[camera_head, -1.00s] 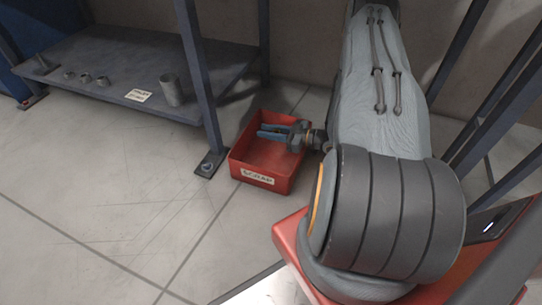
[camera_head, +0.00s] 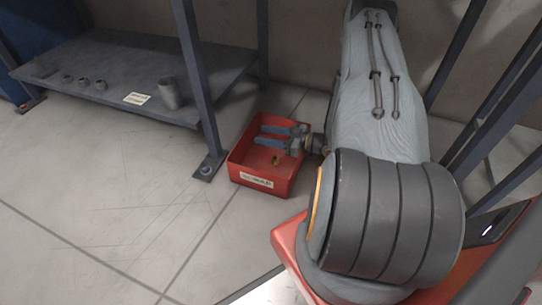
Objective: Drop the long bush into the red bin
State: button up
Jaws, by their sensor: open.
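The red bin (camera_head: 247,179), with a white label on its front, stands on the floor at the middle of the head view. My gripper (camera_head: 262,135) is over the bin, with its two blue fingers spread apart and pointing left. Nothing shows between the fingers. A small brownish-yellow piece (camera_head: 276,160) lies inside the bin, below the gripper; it may be the long bush, but it is too small to tell.
A low grey shelf (camera_head: 110,65) at the left carries a larger grey cylinder (camera_head: 170,93), several small grey parts and a label. Its post (camera_head: 200,90) stands close to the bin's left side. Floor in front of the bin is clear.

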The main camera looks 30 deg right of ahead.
notch_tip(320, 180, up, 9)
jog(key=p, duration=0.4)
jog(key=shift+p, duration=0.3)
jog(key=shift+r, duration=0.1)
